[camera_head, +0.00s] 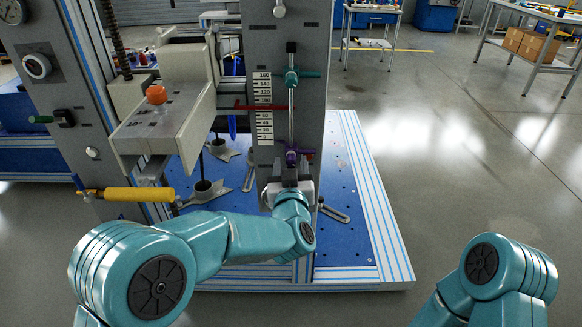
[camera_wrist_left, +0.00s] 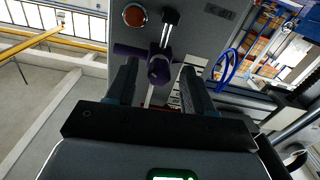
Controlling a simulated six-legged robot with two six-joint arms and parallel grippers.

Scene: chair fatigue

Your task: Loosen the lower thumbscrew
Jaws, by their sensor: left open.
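The lower thumbscrew (camera_head: 291,157) is purple, with a cross bar, and sits low on the grey upright plate below the scale. In the left wrist view the purple thumbscrew (camera_wrist_left: 158,66) stands between the two dark fingers. My left gripper (camera_head: 290,178) is right below and in front of it in the head view. In the left wrist view my left gripper (camera_wrist_left: 160,74) is open, one finger on each side of the thumbscrew's hub. Whether the fingers touch it cannot be told. My right gripper is out of view.
A teal upper thumbscrew (camera_head: 291,78) sits higher on the same rod. A red pointer (camera_head: 262,107) crosses the numbered scale (camera_head: 263,125). A yellow handle (camera_head: 138,194) sticks out at the left. The blue base plate (camera_head: 350,240) has free room at its right.

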